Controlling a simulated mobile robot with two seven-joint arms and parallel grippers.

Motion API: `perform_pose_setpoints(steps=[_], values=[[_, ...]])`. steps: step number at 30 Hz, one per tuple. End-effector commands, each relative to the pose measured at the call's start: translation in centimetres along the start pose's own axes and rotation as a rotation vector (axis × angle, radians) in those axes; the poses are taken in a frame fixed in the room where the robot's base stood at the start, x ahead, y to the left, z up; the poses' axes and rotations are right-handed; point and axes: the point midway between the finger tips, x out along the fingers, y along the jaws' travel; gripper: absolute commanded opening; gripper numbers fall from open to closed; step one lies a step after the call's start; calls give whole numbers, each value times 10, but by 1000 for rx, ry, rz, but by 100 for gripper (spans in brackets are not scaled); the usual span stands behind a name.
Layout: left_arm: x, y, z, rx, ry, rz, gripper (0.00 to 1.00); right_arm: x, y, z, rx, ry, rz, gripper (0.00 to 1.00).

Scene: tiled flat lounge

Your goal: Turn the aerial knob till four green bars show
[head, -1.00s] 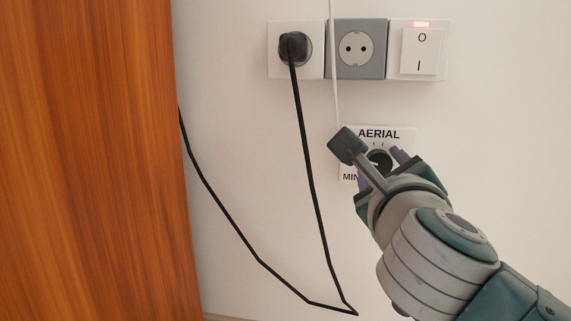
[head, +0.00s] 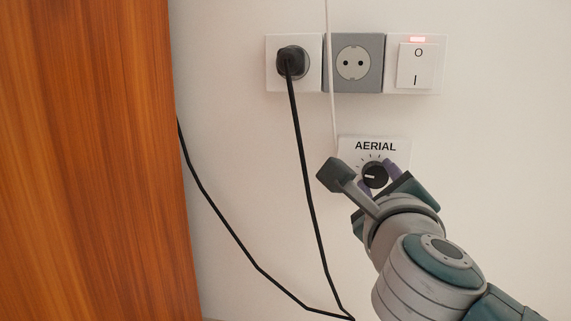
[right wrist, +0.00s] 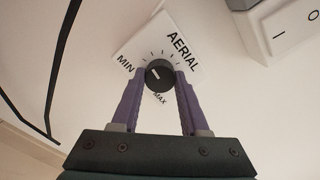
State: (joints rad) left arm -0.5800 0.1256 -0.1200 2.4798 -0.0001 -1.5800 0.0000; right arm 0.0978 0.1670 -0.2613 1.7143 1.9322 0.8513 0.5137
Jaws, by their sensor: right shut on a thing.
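The aerial knob (head: 375,175) is a round black dial with a white pointer mark on a white plate (head: 346,148) lettered AERIAL. In the head view the mark points left. The right wrist view shows the knob (right wrist: 158,74) between MIN and MAX lettering, its mark aimed up and left there. My right gripper (head: 376,178) is shut on the knob, with a purple finger (right wrist: 128,101) on either side of it. The wrist hides the plate's lower part in the head view. No green bars or screen show. My left gripper is out of view.
Above the plate are a socket with a black plug (head: 290,61), an empty grey socket (head: 353,62) and a rocker switch (head: 416,66) with a red light. A black cable (head: 305,175) hangs left of my gripper. A wooden panel (head: 85,160) stands at left.

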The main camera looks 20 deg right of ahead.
Motion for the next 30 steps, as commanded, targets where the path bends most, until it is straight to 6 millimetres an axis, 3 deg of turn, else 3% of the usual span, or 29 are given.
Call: perform_pose_setpoints(steps=[3, 12, 30], values=[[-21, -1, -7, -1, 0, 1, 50, 0, -4, 4, -83, 3, 3, 0], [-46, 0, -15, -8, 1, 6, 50, 0, -3, 3, -278, 1, 3, 0], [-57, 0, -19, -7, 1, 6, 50, 0, -1, 1, -406, -2, 1, 0]])
